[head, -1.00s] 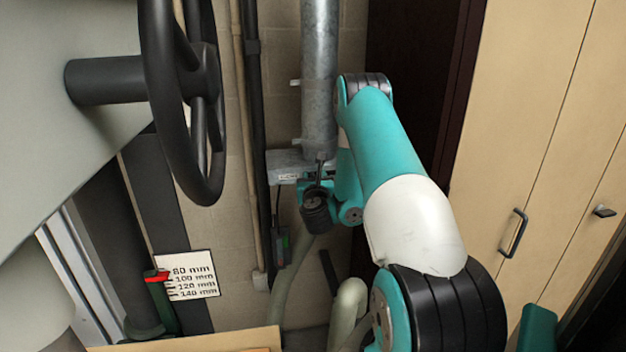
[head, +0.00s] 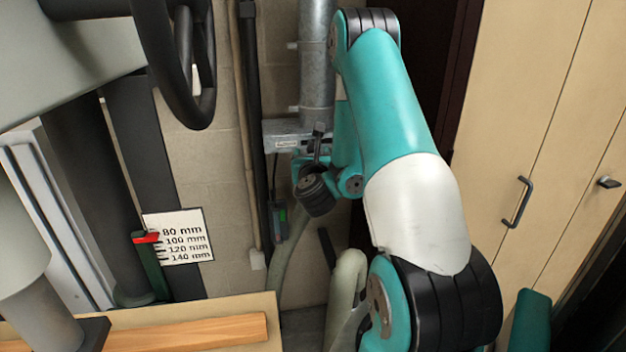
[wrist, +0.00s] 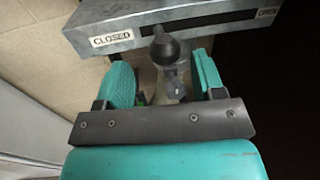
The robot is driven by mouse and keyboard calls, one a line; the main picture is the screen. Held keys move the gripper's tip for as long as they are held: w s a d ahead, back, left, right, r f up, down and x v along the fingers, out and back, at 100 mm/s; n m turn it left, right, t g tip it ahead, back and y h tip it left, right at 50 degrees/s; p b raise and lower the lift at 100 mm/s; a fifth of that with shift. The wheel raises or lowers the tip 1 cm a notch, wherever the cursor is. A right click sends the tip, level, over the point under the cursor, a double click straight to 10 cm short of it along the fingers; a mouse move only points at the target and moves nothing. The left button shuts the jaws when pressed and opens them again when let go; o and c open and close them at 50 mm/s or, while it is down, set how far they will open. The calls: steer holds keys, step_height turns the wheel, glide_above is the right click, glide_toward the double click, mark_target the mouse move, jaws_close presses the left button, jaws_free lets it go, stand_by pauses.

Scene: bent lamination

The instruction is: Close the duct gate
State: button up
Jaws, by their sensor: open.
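The duct gate is a grey metal housing (head: 283,136) across the vertical galvanised duct (head: 317,60). In the wrist view the housing (wrist: 200,22) has a dark slot, with a CLOSED label at its left end and an OPEN label at its right end. A black round knob (wrist: 166,46) on a lever stands in front of it, between the labels and nearer CLOSED in the picture. My gripper (wrist: 163,75) is open, its teal fingers on either side of the knob's stem. Contact cannot be told. In the head view my arm partly hides the gate and gripper (head: 318,158).
A black handwheel (head: 190,60) on a grey machine is at upper left. A millimetre scale (head: 180,237) and a bench with a wooden strip (head: 190,334) are at lower left. Beige cabinets (head: 535,130) stand at right. A pale hose (head: 347,285) hangs below the gate.

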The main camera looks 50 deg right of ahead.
steer(key=p+v, duration=0.5)
steer(key=p, duration=0.2)
steer(key=shift+s+a+r, duration=0.15)
steer(key=shift+s+a, duration=0.1)
steer(key=shift+a, duration=0.05)
stand_by(0.6)
